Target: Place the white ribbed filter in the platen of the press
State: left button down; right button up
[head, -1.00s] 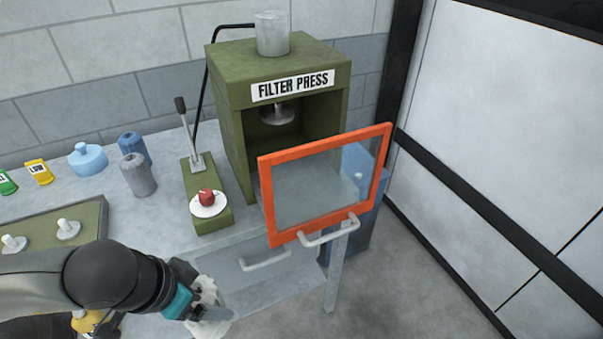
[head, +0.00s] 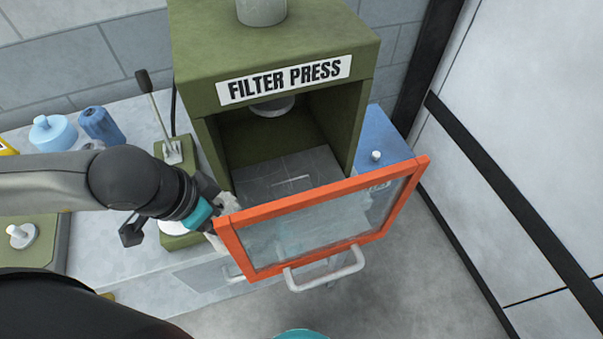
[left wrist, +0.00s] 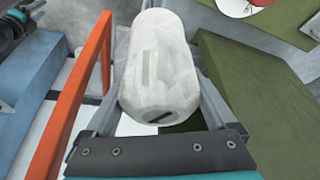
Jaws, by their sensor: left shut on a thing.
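The white ribbed filter (left wrist: 160,65) lies between the fingers of my left gripper (left wrist: 158,80), which is shut on it. In the head view the left gripper (head: 222,208) is at the left end of the orange-framed door, and the filter (head: 229,203) is mostly hidden behind gripper and frame. The green filter press (head: 205,95) stands just beyond, its front open. Inside are a grey floor plate (head: 275,172) and a round ram disc (head: 272,106) above; the platen cannot be told apart clearly. A teal piece of mine shows at the bottom edge; the right gripper's fingers are unclear.
The orange-framed clear door (head: 405,195) stands open in front of the press, close to my left gripper. A lever (head: 155,105) on a green base stands left of the press. A blue box (head: 385,140) is at right. Blue containers (head: 100,125) stand at left.

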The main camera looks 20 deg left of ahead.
pick_arm(q)
jog(key=shift+w+d+f+b, duration=0.55)
jog(key=shift+w+d+b, duration=0.8)
jog(key=shift+w, duration=0.95)
jog(key=shift+w+d+f+b, duration=0.6)
jog(key=shift+w+d+b, duration=0.25)
jog(key=shift+w+d, duration=1.15)
jog(key=shift+w+d+f+b, duration=0.55)
jog(key=shift+w+d+b, duration=0.65)
jog(key=shift+w, duration=1.35)
jog(key=shift+d, duration=0.1)
pick_arm(e)
notch_tip(320, 180, down, 7)
jog(key=shift+s+f, duration=0.15)
jog(key=shift+s, duration=0.05)
pick_arm(q)
jog(key=shift+f, duration=0.1)
grip_release()
pick_arm(e)
jog(key=shift+f, duration=0.2)
